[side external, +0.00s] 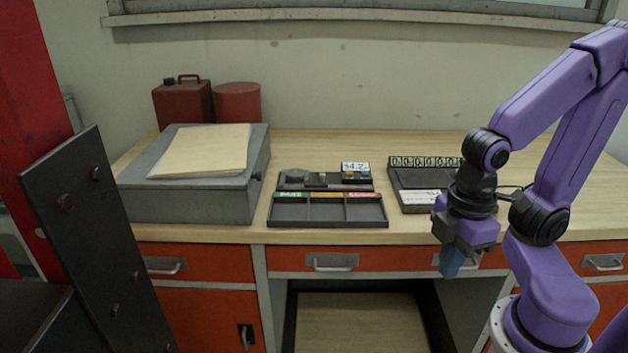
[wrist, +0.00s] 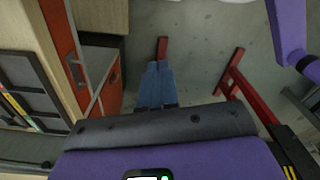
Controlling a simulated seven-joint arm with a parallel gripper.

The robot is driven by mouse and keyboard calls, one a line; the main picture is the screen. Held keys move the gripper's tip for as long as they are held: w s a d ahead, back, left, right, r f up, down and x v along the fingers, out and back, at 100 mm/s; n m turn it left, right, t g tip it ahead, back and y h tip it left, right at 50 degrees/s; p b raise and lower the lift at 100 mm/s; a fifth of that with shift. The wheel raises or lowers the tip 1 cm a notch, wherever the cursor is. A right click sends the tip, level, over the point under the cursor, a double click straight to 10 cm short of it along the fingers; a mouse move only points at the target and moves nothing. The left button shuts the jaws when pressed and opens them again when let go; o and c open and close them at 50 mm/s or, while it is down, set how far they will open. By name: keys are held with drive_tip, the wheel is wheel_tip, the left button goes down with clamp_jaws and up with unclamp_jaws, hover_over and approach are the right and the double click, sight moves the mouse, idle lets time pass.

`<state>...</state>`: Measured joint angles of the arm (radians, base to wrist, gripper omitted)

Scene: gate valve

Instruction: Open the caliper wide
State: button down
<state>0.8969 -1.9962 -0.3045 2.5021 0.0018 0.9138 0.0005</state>
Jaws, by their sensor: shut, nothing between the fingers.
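What looks like the caliper (side external: 318,181), a small dark grey piece, lies on the back part of a black fixture on the bench; its jaws are too small to tell how far apart they are. A small display reading (side external: 355,168) stands at its right end. My gripper (side external: 452,266) hangs in front of the bench edge, to the right of the fixture and apart from it, pointing down. Its blue fingers are shut and empty. They also show together in the wrist view (wrist: 157,84), over the floor.
A sorting tray (side external: 328,224) with green, yellow and red labels lies in front of the fixture. A second black unit (side external: 409,179) with a row of digits is to the right. A grey box (side external: 190,203) with a folder (side external: 205,150) is at left. Drawer handles (side external: 331,263) project below the bench edge.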

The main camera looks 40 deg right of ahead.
drive_tip(key=c, duration=1.3)
unclamp_jaws()
drive_tip(key=shift+w+a, duration=0.1)
drive_tip(key=shift+o, duration=1.2)
drive_tip(key=w+a+r+m, duration=0.1)
drive_tip(key=w+a+r, duration=0.1)
drive_tip(key=w, duration=0.4)
drive_tip(key=w+a+r+m, duration=0.2)
drive_tip(key=w+r, duration=0.1)
drive_tip(key=w, duration=0.3)
drive_tip(key=shift+a, duration=0.35)
drive_tip(key=w+r+m, duration=0.3)
drive_tip(key=w+r, duration=0.1)
drive_tip(key=w, duration=0.9)
drive_tip(key=r+m, duration=0.2)
drive_tip(key=m, duration=0.5)
hover_over(323, 174)
wheel_tip(323, 174, down, 16)
drive_tip(key=shift+f, duration=0.1)
clamp_jaws()
